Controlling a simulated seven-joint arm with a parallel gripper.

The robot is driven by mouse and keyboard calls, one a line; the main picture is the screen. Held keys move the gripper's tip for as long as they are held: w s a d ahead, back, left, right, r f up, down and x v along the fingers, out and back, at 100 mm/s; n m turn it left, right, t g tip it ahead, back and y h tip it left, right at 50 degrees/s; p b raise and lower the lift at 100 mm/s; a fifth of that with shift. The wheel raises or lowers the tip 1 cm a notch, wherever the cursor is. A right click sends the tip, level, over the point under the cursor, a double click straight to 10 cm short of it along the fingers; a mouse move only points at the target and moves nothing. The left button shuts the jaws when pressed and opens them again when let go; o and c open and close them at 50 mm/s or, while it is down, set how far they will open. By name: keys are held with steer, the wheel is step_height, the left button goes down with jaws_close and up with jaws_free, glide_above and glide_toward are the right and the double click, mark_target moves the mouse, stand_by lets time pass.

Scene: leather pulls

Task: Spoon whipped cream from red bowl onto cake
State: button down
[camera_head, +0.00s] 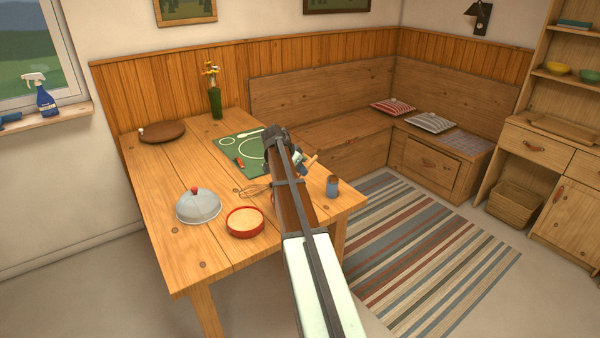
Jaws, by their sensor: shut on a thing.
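The red bowl (245,222) stands near the front edge of the wooden table, with a pale cream-coloured filling. My gripper (301,158) is over the right part of the table, mostly hidden behind my arm. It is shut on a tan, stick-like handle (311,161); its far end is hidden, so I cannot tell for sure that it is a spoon. The gripper is up and to the right of the bowl, apart from it. No cake is plainly seen. A grey dome cover (198,206) with a red knob stands left of the bowl, its inside hidden.
A whisk (254,190) lies behind the bowl. A blue-and-brown cup (333,187) stands near the right table edge. A green mat (233,151), a round brown board (162,133) and a flower vase (215,100) are farther back. The table's left middle is clear.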

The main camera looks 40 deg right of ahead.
steer(key=w+a+r+n+t+y, duration=0.1)
steer(key=w+a+n+y, duration=0.1)
steer(key=w+a, duration=0.6)
steer(key=w+a+n+y, duration=0.2)
steer(key=w+a+n, duration=0.15)
steer(key=a, duration=0.95)
steer(key=s+d+t, duration=0.1)
steer(key=s+d+m+t, duration=0.1)
steer(key=d+r+t+y, duration=0.1)
steer(key=d, duration=0.1)
steer(key=shift+s+m, duration=0.25)
steer(key=shift+s, duration=0.15)
steer(key=s+t, duration=0.1)
steer(key=s+t+y, duration=0.1)
steer(key=shift+s+d+t, duration=0.3)
steer(key=shift+d+t, duration=0.05)
steer(key=shift+t, duration=0.05)
